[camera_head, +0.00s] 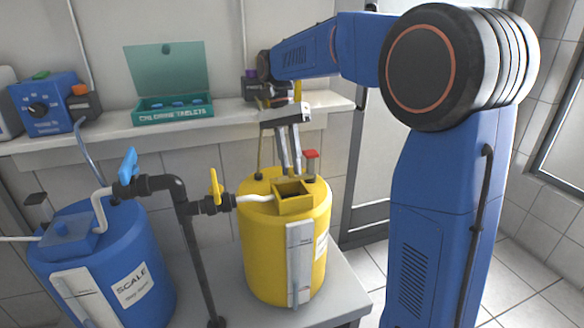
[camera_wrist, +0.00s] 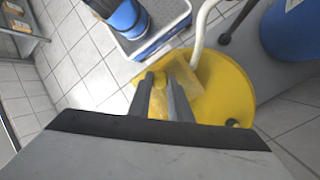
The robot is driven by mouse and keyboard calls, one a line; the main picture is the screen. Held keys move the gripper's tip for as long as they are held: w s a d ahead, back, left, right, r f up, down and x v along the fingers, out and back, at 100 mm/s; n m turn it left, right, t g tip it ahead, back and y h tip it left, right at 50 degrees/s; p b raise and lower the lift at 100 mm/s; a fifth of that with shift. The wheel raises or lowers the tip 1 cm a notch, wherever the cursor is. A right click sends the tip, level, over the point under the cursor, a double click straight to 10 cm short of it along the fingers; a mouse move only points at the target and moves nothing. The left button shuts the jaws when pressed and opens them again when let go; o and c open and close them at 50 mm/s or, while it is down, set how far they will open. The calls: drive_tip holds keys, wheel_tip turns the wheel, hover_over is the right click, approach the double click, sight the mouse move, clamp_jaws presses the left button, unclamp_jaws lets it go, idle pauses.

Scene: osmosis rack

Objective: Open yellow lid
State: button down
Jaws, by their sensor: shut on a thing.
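The yellow tank (camera_head: 262,240) stands on a grey bench, with a square yellow box (camera_head: 295,204) on its top. The box's mouth shows dark and open in the head view. My gripper (camera_head: 291,172) reaches down from above, its fingertips just behind and above the box. In the wrist view my gripper (camera_wrist: 162,78) has its fingers close together, with yellow lid material (camera_wrist: 160,103) between them. The lid appears raised at the back of the box, but the fingers hide much of it and its exact angle is unclear.
A blue tank (camera_head: 105,255) stands at the left. Dark pipes with a blue valve handle (camera_head: 127,165) and a yellow valve handle (camera_head: 215,187) run between the tanks. A red-capped fitting (camera_head: 311,155) is close right of my fingers. A shelf behind holds a green tablet box (camera_head: 173,107).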

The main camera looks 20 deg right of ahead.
drive_tip(key=shift+w+r+g, duration=0.15)
drive_tip(key=shift+w+g, duration=0.05)
drive_tip(key=shift+g, duration=0.1)
drive_tip(key=c, duration=1.6)
unclamp_jaws()
